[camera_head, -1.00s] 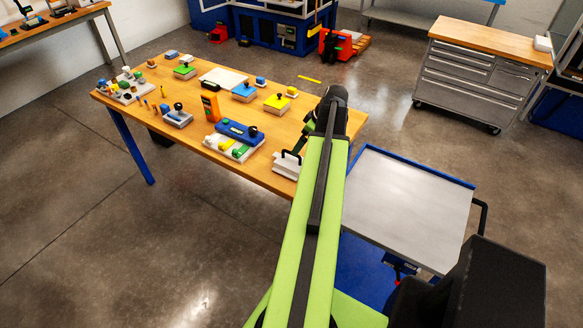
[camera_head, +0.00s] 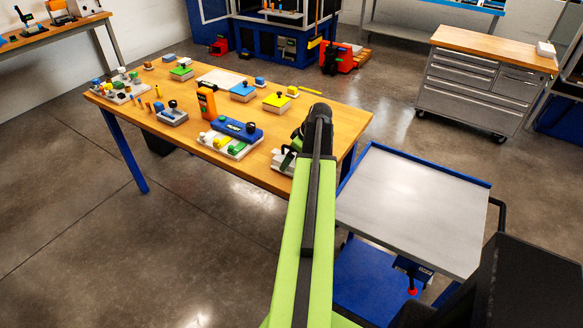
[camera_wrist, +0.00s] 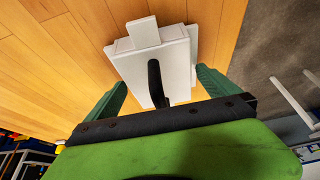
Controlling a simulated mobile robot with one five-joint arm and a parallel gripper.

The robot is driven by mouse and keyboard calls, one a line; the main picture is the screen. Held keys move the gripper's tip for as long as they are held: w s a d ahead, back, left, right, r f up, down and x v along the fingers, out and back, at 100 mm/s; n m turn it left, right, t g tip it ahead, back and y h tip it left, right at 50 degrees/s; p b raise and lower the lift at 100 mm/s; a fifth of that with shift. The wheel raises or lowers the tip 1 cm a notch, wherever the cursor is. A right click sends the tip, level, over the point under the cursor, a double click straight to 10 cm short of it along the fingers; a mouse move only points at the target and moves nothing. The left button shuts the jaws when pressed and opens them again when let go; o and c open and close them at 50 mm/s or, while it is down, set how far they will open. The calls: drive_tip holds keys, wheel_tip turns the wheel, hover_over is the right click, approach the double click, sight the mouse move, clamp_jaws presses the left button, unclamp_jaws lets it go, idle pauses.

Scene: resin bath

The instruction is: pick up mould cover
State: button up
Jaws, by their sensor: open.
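A white block with a black arched handle, apparently the mould cover (camera_head: 281,162), sits at the near right edge of the wooden table (camera_head: 330,112). In the head view my arm partly hides it. In the wrist view the mould cover (camera_wrist: 176,62) lies just ahead of my gripper (camera_wrist: 162,79), with the black handle (camera_wrist: 155,82) between the two green fingers. The fingers are apart, one on each side of the handle, with nothing held. I cannot tell how high they are above the cover.
A blue device (camera_head: 237,130) on a white tray with coloured pieces lies left of the cover. An orange tool (camera_head: 207,102) and several small coloured blocks stand farther along. A grey-topped blue cart (camera_head: 415,210) stands right of the table. Open floor lies in front.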

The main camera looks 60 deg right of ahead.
drive_tip(key=c, duration=1.9)
drive_tip(key=shift+r, duration=0.1)
drive_tip(key=shift+c, duration=0.5)
drive_tip(key=shift+r+p, duration=0.1)
drive_tip(key=shift+p, duration=0.2)
